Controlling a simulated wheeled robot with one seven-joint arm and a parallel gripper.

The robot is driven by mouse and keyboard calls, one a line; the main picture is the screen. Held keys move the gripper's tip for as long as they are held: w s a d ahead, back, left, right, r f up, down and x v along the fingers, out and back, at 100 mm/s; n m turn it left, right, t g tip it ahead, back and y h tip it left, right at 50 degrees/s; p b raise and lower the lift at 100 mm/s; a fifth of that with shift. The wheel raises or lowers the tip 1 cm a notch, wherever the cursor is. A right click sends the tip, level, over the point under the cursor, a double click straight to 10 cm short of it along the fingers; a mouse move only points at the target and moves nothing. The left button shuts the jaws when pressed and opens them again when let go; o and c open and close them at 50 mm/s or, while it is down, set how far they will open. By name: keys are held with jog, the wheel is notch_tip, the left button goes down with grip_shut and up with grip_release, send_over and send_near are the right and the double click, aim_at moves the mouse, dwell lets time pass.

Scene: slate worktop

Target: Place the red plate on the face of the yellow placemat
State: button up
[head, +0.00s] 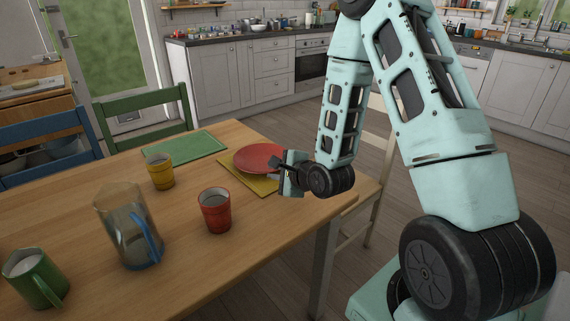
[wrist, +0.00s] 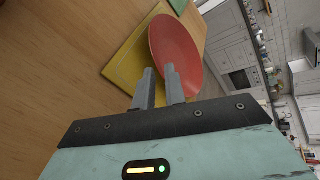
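The red plate (head: 258,157) is a round dish over the yellow placemat (head: 264,187) near the table's far right corner. In the wrist view, the plate (wrist: 174,52) covers part of the yellow placemat (wrist: 122,68). My gripper (head: 284,165) is at the plate's right side in the head view. In the wrist view, my gripper's fingers (wrist: 159,82) stand a small gap apart, one on each side of the plate's near rim, and look shut on it. The plate looks slightly tilted. Whether its underside touches the placemat is hidden.
A yellow cup (head: 160,172), a red cup (head: 215,212), a clear jug (head: 125,225) with a blue handle and a green mug (head: 35,278) stand on the wooden table. A green placemat (head: 186,147) lies beyond. Chairs stand around the table.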

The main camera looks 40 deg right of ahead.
jog(key=shift+s+r+p, duration=0.2)
jog(key=shift+r+p, duration=0.2)
jog(key=shift+p, duration=0.75)
